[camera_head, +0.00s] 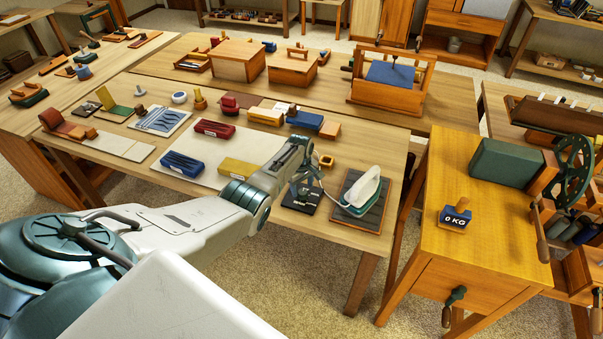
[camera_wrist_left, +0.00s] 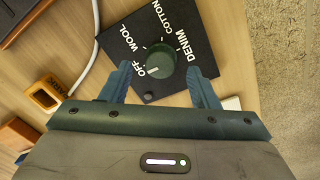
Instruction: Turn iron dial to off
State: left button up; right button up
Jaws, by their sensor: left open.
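The iron dial (camera_wrist_left: 159,60) is a round dark green knob on a black plate marked OFF, WOOL, COTTON and DENIM. Its white mark lies at the knob's lower left, near the OFF label. The black plate (camera_head: 299,199) shows in the head view at the table's front edge. My left gripper (camera_wrist_left: 158,70) is open, with one finger on each side of the dial and gaps between fingers and knob. In the head view my left gripper (camera_head: 306,174) is over the plate, its fingertips unclear. The iron (camera_head: 361,191) rests on a dark ridged pad (camera_head: 377,213) to the right.
A white cord (camera_wrist_left: 90,50) runs left of the plate. Red, blue and yellow blocks (camera_head: 213,128) lie behind my left arm.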

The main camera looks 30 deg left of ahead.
aim_at(301, 193)
pick_arm(q)
notch_tip(301, 193, up, 9)
jog(key=b, duration=0.1)
jog(key=shift+s+f, duration=0.2)
dwell(0.5)
